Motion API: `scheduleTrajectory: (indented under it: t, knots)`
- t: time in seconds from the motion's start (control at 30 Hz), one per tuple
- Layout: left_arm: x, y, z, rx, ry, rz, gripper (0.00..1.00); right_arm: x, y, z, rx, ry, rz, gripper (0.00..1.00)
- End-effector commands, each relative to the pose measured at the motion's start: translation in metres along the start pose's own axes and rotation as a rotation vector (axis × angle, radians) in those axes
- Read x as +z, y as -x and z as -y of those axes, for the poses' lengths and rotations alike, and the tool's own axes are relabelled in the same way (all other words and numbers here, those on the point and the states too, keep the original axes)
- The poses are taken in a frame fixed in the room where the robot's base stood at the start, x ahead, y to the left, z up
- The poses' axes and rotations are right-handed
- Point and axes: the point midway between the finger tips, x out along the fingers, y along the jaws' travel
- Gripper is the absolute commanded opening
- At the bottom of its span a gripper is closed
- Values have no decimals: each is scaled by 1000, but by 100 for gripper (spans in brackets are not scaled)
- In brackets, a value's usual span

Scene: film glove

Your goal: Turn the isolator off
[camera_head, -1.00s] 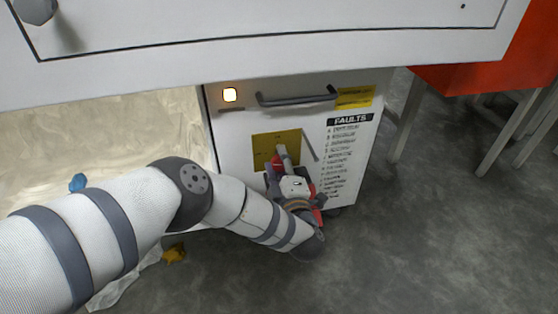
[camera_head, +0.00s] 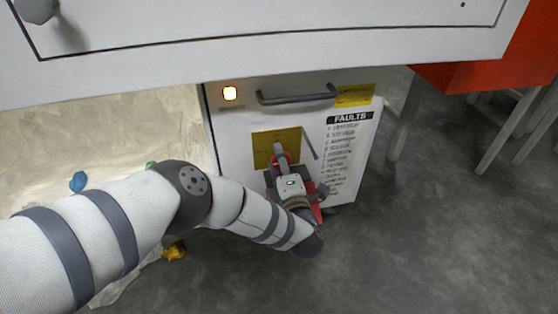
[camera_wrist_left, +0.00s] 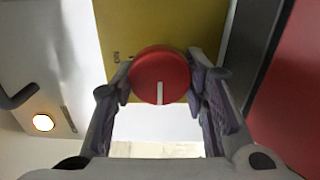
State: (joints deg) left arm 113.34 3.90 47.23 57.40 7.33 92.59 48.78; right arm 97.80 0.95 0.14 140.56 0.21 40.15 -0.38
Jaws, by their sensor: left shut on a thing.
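The isolator is a round red knob (camera_head: 286,157) on a yellow plate (camera_head: 262,143) on the front of a white cabinet (camera_head: 232,125). In the head view my left gripper (camera_head: 281,160) covers most of the knob. In the left wrist view the red knob (camera_wrist_left: 160,72) sits between the two fingers of my left gripper (camera_wrist_left: 161,86), which is shut on its sides. A pale pointer line on the knob runs up and down in that picture. Markings on the yellow plate (camera_wrist_left: 185,25) are too small to read. My right gripper is not in view.
A lit lamp (camera_head: 229,94) and a dark handle (camera_head: 296,97) are above the yellow plate. A list headed FAULTS (camera_head: 349,119) is to its right. A white overhanging panel (camera_head: 260,62) is above the cabinet. Grey floor (camera_head: 440,230) lies open at the right.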

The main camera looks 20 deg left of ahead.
Motion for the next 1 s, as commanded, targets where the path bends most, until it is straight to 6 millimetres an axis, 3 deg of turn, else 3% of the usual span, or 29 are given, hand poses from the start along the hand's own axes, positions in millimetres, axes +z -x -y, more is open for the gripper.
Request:
scheduleTrajectory:
  t: [0.13, 0.17, 0.23, 0.57, 0.67, 1.0]
  knots:
    - [2, 1, 0, -2, 1, 6, 12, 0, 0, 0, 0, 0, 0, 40]
    - [2, 1, 0, -2, 1, 6, 45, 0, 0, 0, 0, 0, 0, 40]
    - [2, 1, 0, -2, 1, 5, 60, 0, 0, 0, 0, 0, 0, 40]
    - [1, 4, 0, -1, 0, 3, 60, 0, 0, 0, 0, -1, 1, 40]
    - [2, 20, 1, -4, 0, 6, 60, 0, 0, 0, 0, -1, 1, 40]
    - [2, 106, 0, -3, 0, 6, 60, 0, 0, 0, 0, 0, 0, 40]
